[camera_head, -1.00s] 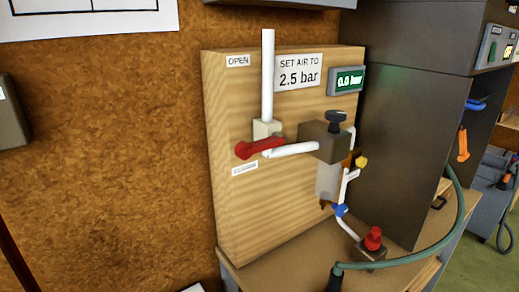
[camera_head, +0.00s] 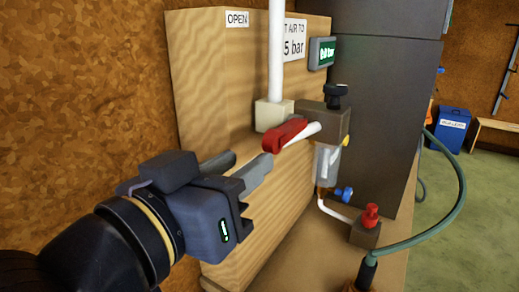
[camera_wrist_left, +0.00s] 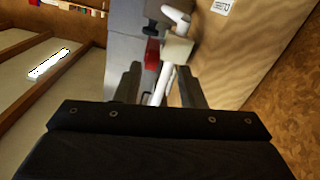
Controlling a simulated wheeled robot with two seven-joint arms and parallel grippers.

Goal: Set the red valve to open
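The red valve lever (camera_head: 288,135) sits at the foot of the white vertical pipe (camera_head: 276,60), by a cream block (camera_head: 273,114) on the wooden panel (camera_head: 196,75). The OPEN label (camera_head: 237,19) is at the panel's upper left; the lower label is out of sight now. My left gripper (camera_head: 251,157) is open, its fingertips just short of the lever, left and below it, with no clear contact. In the left wrist view the red lever (camera_wrist_left: 152,54) shows beyond the left gripper (camera_wrist_left: 160,67), toward the left finger. My right gripper is not in view.
A regulator block with black knob (camera_head: 337,96) stands right of the lever. A pressure display (camera_head: 322,52) hangs above it. A red knob (camera_head: 371,216) and green hose (camera_head: 462,190) are lower right. A dark cabinet (camera_head: 388,110) stands close on the right.

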